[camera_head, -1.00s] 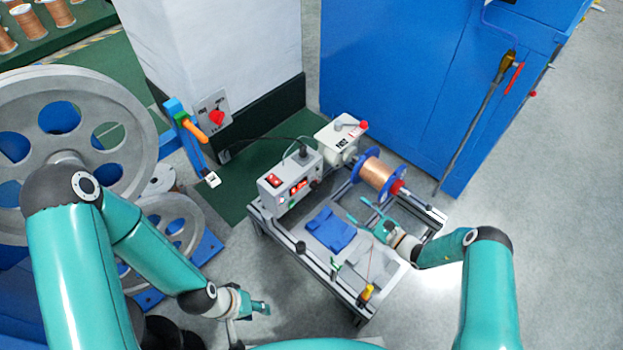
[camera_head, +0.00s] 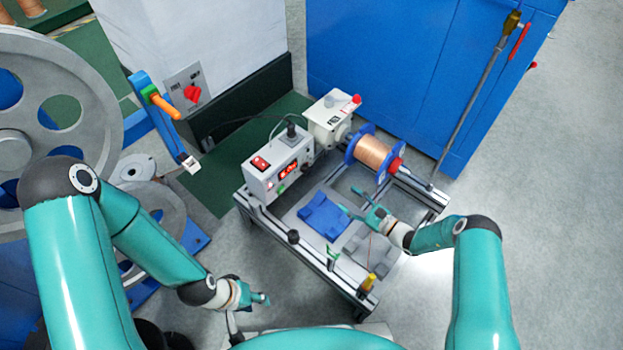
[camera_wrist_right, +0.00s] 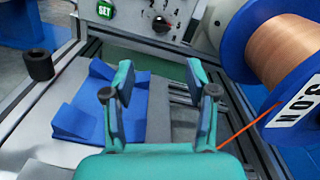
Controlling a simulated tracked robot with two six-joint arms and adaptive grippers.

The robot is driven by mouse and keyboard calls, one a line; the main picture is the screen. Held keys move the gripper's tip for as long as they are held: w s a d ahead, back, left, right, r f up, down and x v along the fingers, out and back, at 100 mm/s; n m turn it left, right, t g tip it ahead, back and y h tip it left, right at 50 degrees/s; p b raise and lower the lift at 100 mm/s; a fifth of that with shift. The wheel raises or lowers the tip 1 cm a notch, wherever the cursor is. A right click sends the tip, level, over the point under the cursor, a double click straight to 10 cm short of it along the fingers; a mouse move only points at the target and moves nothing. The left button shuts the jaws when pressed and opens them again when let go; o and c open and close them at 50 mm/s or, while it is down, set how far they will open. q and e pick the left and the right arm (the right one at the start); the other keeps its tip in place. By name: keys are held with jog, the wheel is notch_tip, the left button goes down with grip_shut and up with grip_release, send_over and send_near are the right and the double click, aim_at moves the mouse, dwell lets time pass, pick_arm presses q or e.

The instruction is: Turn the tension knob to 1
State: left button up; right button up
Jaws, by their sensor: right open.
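The grey-white control box (camera_head: 277,168) stands on the bench frame, with a red switch, a red-lit display and a green button on its front. In the right wrist view a small black knob (camera_wrist_right: 163,24) is on the box front, right of the green SET button (camera_wrist_right: 105,10). Its scale is cut off or too small to read. My right gripper (camera_head: 355,202) is open and empty above the bench, short of the box and apart from the knob; its fingers also show in the right wrist view (camera_wrist_right: 160,92). My left gripper (camera_head: 262,299) hangs low in front of the bench, its jaws unclear.
A copper wire spool (camera_head: 372,153) with blue flanges sits right of the box. A blue holder (camera_head: 324,216) lies on the bench plate. A black post (camera_wrist_right: 38,66) stands at its left. A red rotary switch (camera_head: 192,93) is on the pillar. A blue cabinet (camera_head: 400,70) stands behind.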

aim_at(310, 172)
jog(key=shift+f+b+x, duration=0.2)
jog(key=shift+b+x, duration=1.25)
jog(key=shift+x, duration=2.7)
jog(key=shift+f+b+x, duration=0.15)
jog(key=shift+b+x, duration=1.25)
jog(key=shift+x, duration=2.8)
jog(key=c, duration=0.9)
jog(key=shift+d+f, duration=0.1)
jog(key=shift+c, duration=0.5)
jog(key=shift+s, duration=0.1)
